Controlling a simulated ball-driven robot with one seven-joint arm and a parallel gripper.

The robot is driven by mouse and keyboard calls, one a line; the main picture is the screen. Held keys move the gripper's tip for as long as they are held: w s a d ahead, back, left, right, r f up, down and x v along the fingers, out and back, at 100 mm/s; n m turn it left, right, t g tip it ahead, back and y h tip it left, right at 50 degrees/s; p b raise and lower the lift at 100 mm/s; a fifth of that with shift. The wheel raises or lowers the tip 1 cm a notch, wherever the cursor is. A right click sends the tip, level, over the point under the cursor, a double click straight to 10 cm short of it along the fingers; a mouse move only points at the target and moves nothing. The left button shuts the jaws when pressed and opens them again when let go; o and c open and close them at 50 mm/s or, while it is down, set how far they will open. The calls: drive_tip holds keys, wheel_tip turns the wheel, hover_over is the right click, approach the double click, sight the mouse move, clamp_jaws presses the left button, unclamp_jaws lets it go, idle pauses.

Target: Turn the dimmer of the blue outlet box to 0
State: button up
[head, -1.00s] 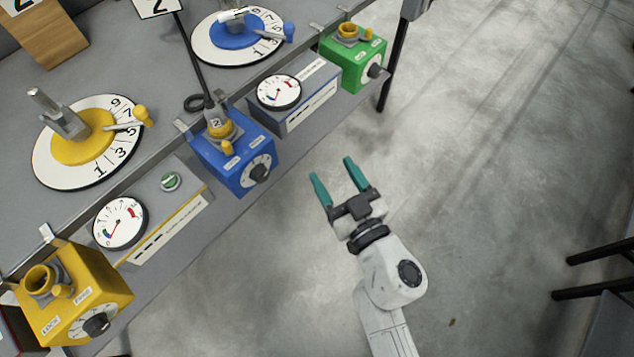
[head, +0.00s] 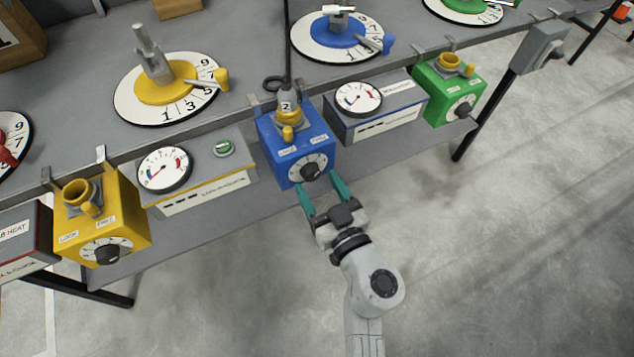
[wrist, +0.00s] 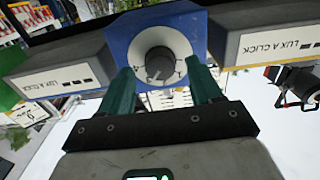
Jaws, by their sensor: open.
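The blue outlet box (head: 275,150) hangs at the front edge of the bench in the head view, with a grey and yellow socket with a tag reading 2 on top. Its dimmer (head: 310,172) is a black knob on a white numbered dial on the front face. The box (wrist: 118,45) and the dimmer (wrist: 160,63) also show in the wrist view, straight ahead between the fingers. My gripper (head: 321,190) is open, its teal fingers pointing at the dial, one on each side of the knob. The fingertips look close to the dial; I cannot tell whether they touch it.
A yellow box (head: 125,215) with its own dial stands to the left, a green box (head: 440,98) to the right. Grey meter units (head: 385,112) flank the blue box. Numbered discs (head: 170,95) lie on the bench above. The floor in front is clear.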

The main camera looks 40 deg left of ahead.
drive_tip(key=shift+x, duration=0.9)
drive_tip(key=c, duration=1)
